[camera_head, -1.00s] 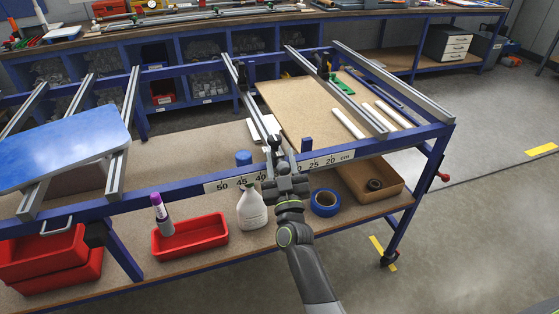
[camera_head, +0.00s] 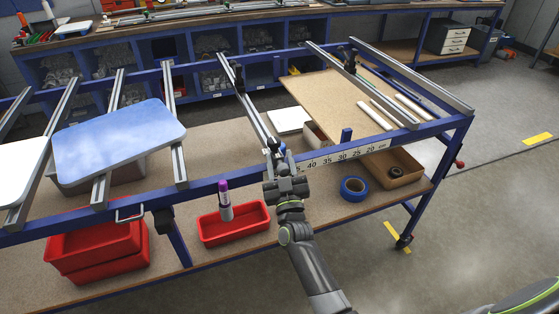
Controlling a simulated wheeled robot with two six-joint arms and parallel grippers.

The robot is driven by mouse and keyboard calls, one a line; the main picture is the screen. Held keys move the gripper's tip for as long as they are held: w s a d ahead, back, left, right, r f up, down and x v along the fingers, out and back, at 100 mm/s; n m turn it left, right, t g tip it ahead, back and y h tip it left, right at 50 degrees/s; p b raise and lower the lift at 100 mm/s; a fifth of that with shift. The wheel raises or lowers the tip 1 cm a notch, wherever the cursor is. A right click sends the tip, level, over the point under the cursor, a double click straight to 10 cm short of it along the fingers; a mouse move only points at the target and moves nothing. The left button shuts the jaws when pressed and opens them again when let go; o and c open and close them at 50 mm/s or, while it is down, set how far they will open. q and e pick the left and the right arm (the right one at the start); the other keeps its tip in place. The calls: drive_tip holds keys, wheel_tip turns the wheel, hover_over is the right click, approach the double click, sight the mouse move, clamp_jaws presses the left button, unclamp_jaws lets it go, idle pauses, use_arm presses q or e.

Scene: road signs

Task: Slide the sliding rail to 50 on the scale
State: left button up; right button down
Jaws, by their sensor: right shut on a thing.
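The sliding rail (camera_head: 250,107) is a grey metal bar running from the back beam to the front blue beam of the table frame. My right gripper (camera_head: 279,160) is shut on its front end. The scale (camera_head: 345,152) is a white strip on the front beam, with 40, 35, 30, 25, 20 and cm readable to the right of my gripper. Only the 5 of the 45 mark shows. The 50 mark is hidden behind my gripper and the rail end, so its exact alignment cannot be told. My left gripper is out of view.
A blue panel (camera_head: 118,140) lies on rails at the left. A tan board (camera_head: 335,95) lies behind the scale. Below are a red tray (camera_head: 235,226), a purple-capped tube (camera_head: 225,203), blue tape (camera_head: 353,188) and a cardboard box (camera_head: 400,178). Floor at the right is open.

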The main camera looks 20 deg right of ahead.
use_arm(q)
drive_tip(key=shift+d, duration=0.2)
use_arm(e)
drive_tip(key=c, duration=1)
unclamp_jaws()
drive_tip(key=shift+d, duration=0.15)
drive_tip(key=shift+c, duration=0.2)
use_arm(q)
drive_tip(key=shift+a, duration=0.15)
use_arm(e)
drive_tip(key=shift+f, duration=0.1)
